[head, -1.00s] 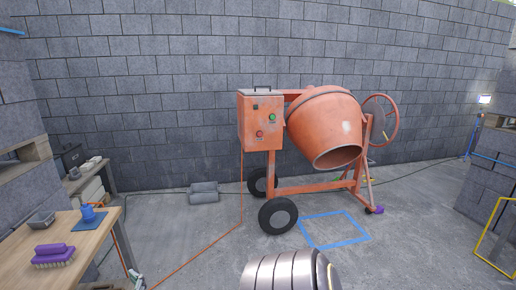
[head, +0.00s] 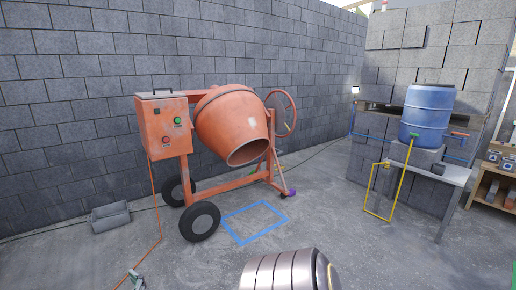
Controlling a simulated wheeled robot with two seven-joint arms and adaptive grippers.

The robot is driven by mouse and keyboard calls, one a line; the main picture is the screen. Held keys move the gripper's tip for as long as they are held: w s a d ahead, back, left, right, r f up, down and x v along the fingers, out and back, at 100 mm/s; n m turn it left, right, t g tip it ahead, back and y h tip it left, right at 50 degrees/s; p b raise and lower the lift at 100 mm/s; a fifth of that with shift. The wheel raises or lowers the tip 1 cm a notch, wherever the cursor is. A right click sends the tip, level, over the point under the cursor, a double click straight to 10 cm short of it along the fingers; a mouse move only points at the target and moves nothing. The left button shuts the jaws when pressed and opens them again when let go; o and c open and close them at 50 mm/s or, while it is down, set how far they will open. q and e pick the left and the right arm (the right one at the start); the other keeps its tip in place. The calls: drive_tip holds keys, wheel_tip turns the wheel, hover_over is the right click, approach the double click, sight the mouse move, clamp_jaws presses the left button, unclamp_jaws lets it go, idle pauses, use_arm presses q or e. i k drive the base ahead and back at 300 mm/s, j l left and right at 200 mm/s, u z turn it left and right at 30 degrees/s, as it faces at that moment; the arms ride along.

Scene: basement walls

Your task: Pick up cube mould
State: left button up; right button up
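I cannot make out a cube mould for certain. Small grey box-like items (head: 508,164) with dark openings stand on a wooden shelf unit (head: 493,187) at the far right edge; they may be moulds, but they are too small to tell. A small dark grey block-like object (head: 438,168) sits on the table (head: 455,176) beside the blue barrel (head: 427,115). Neither of my grippers shows; only a silver rounded part of my own body is at the bottom middle.
An orange concrete mixer (head: 232,125) stands left of centre, with a blue floor outline (head: 243,242) in front. A yellow frame (head: 377,214) stands left of the barrel table. The floor at front right is clear.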

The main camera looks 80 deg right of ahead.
sight(437, 169)
drive_tip(key=z, duration=4)
drive_tip(key=i+l, duration=0.2)
drive_tip(key=i, duration=0.35)
